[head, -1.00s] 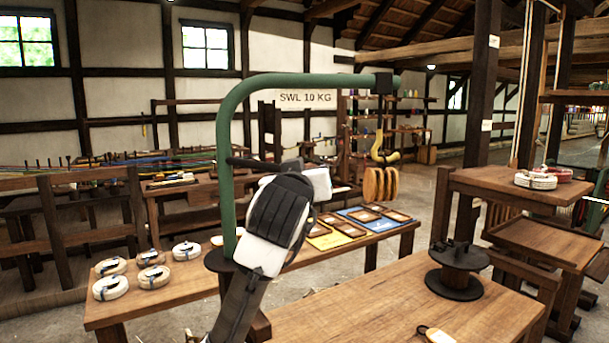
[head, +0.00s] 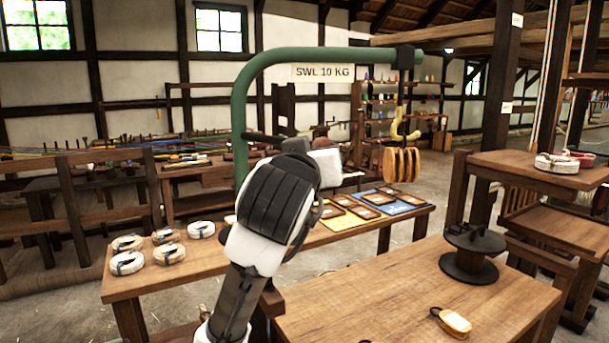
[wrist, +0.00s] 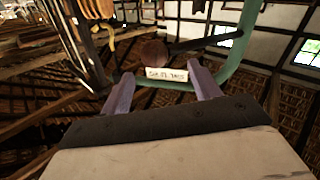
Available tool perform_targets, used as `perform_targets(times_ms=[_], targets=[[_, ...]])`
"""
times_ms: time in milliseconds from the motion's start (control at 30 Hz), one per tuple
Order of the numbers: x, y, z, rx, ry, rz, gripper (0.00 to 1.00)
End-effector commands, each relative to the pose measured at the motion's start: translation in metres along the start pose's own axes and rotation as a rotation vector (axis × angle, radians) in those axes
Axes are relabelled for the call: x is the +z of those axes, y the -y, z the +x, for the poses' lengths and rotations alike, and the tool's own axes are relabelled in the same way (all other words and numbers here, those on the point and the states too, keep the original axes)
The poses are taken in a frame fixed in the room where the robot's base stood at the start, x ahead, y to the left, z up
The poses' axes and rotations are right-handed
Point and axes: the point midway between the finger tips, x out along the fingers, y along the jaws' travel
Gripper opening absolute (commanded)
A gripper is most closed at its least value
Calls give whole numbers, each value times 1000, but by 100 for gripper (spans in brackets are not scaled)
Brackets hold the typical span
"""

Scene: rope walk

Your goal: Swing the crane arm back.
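The crane arm (head: 330,55) is a green bent tube with an "SWL 10 KG" sign (head: 322,72). It reaches right from its upright post (head: 240,120) in the head view. A yellow hook and wooden pulley block (head: 402,163) hang from its tip. A dark bar (wrist: 197,43) runs from the green tube to a round brown knob (wrist: 153,53) in the wrist view. My gripper (wrist: 161,73) is open and empty, its two fingers apart, facing the knob. The knob appears just beyond the fingertips; contact cannot be told. In the head view my wrist hides much of the fingers.
Rope coils (head: 128,262) lie on the left end of the low bench (head: 140,287). Blue and yellow boards with small frames lie further right. A near table (head: 380,295) holds a dark spool (head: 470,255) and a tagged item (head: 453,322). Dark posts stand at right.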

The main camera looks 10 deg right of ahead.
Motion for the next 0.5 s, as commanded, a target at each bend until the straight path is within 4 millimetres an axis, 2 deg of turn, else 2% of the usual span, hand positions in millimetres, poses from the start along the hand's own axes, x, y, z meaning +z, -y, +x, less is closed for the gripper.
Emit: perform_targets(times_ms=[33,200,333,500], targets=[[2,0,-12,2,-6,2,62],[1,0,-45,1,-5,2,62],[0,-1,-59,2,-1,1,62],[0,0,-66,1,-1,0,62]])
